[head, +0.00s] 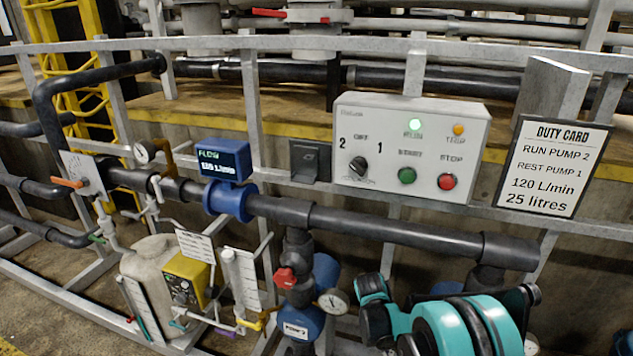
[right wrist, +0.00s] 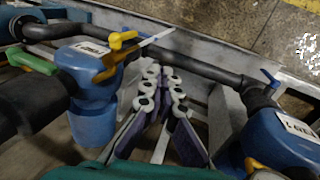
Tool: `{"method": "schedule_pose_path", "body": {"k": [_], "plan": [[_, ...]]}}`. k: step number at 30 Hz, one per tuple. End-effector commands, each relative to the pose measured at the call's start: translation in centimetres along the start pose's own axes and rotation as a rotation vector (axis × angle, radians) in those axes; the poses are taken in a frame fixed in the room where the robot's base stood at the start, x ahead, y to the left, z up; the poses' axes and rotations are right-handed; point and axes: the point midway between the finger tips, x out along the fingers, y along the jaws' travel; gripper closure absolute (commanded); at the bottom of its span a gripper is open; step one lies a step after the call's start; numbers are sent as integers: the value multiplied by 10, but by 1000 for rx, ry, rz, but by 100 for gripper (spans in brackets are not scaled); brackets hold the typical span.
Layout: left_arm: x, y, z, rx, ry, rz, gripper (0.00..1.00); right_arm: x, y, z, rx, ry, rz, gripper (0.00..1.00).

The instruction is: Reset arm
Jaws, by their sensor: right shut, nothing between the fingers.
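My right arm (head: 455,325), teal and black, is folded at the bottom right of the head view, in front of the pump frame. In the right wrist view my right gripper (right wrist: 163,80) has its two fingers close together with nothing held between them. It hangs over the gap between two blue pump bodies, a left one (right wrist: 95,115) and a right one (right wrist: 282,140). I see no contact with either. My left arm and gripper are not in view.
A control box (head: 409,148) has a lit green lamp, an amber lamp, a selector and two buttons. A duty card (head: 554,166) hangs at right. The blue flow meter (head: 224,160), grey pipe (head: 370,222), red-handled valve (head: 285,277) and white tank (head: 150,275) crowd the frame.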

Motion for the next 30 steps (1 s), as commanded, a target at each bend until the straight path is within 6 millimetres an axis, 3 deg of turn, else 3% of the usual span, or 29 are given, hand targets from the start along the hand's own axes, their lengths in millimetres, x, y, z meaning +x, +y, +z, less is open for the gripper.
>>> {"method": "schedule_pose_path", "body": {"k": [6,15,24,30], "plan": [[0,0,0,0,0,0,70,-75,27,27,-66,122,-108,100],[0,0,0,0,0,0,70,-144,56,86,-145,320,-243,100],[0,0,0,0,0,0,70,-170,71,149,-196,525,-343,100],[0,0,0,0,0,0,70,-171,74,170,-208,608,-373,100]]}}
